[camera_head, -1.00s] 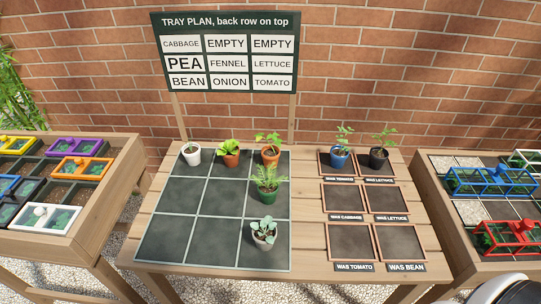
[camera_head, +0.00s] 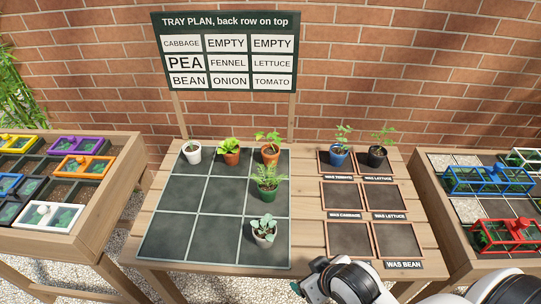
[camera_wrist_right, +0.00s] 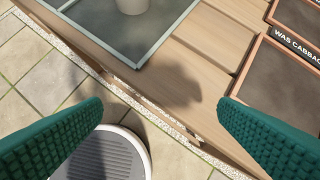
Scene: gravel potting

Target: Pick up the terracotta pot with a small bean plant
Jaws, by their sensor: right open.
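Two terracotta pots stand in the back row of the dark tray (camera_head: 165,238). The right one (camera_head: 270,158) holds a small plant with a few broad leaves, which looks like the bean. The middle one (camera_head: 229,160) holds a bright, leafy, lettuce-like plant. My right arm reaches in at the bottom right of the head view, in front of the table and far from both pots. In the right wrist view my right gripper (camera_wrist_right: 160,112) is open and empty, its green pads wide apart over the table's front edge. My left gripper is not in view.
Other pots on the tray are white (camera_head: 194,157), green (camera_head: 269,201) and pale with a grey-green plant (camera_head: 265,241). A blue pot (camera_head: 339,160) and a black pot (camera_head: 377,161) stand on framed squares at right. The sign (camera_head: 226,52) rises behind.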

